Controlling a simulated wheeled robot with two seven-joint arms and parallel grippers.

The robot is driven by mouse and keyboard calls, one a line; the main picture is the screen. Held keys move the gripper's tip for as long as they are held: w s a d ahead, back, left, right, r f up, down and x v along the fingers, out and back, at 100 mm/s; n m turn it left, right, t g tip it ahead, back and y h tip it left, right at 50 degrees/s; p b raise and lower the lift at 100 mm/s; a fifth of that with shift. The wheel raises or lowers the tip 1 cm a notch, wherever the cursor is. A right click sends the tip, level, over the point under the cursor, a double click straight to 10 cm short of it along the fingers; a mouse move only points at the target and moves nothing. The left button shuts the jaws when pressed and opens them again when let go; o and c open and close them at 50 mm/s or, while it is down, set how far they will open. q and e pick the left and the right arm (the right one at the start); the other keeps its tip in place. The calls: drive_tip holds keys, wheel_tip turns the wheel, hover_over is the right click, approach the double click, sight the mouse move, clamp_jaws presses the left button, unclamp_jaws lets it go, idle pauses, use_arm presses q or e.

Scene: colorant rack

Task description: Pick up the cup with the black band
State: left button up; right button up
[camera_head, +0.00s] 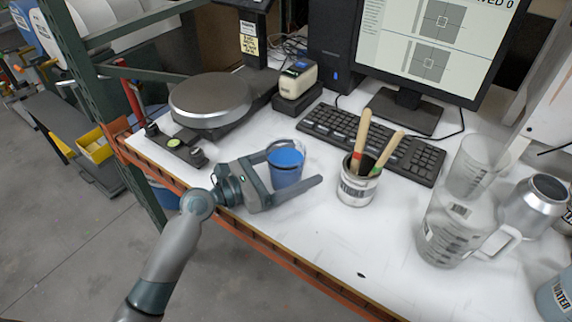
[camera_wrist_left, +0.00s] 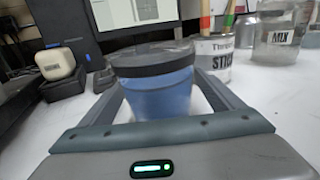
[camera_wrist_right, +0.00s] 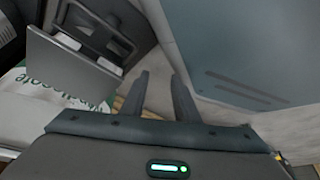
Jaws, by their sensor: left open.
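The cup (camera_head: 286,170) stands upright on the white bench top, clear at the rim with blue below. In the left wrist view the cup (camera_wrist_left: 160,95) shows a dark band around its top. My left gripper (camera_head: 296,165) is open and low over the bench, with one finger on each side of the cup. The cup is between the fingers; I cannot tell whether either finger touches it. My right gripper (camera_wrist_right: 160,80) is outside the head view; in its own wrist view its fingers are apart with nothing between them.
A can of stir sticks (camera_head: 357,188) stands right of the cup. A scale (camera_head: 210,98) is at back left, a keyboard (camera_head: 375,140) behind. A clear pitcher (camera_head: 445,235) and a silver can (camera_head: 535,205) stand at the right. The bench's front middle is mostly clear.

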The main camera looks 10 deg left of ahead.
use_arm(q)
drive_tip(key=shift+w+d, duration=0.5)
drive_tip(key=shift+d, duration=0.05)
drive_tip(key=shift+c, duration=0.5)
drive_tip(key=c, duration=1.1)
drive_tip(key=shift+r, duration=0.1)
drive_tip(key=shift+c, duration=1)
drive_tip(key=shift+r, duration=0.1)
use_arm(e)
drive_tip(key=shift+s+d+f, duration=0.1)
drive_tip(key=shift+s+d, duration=0.1)
drive_tip(key=shift+s, duration=0.3)
drive_tip(key=shift+s+d+f, duration=0.1)
drive_tip(key=shift+s+d, duration=0.05)
drive_tip(key=shift+s, duration=0.35)
use_arm(q)
drive_tip(key=shift+r, duration=0.2)
use_arm(e)
drive_tip(key=shift+w, duration=0.1)
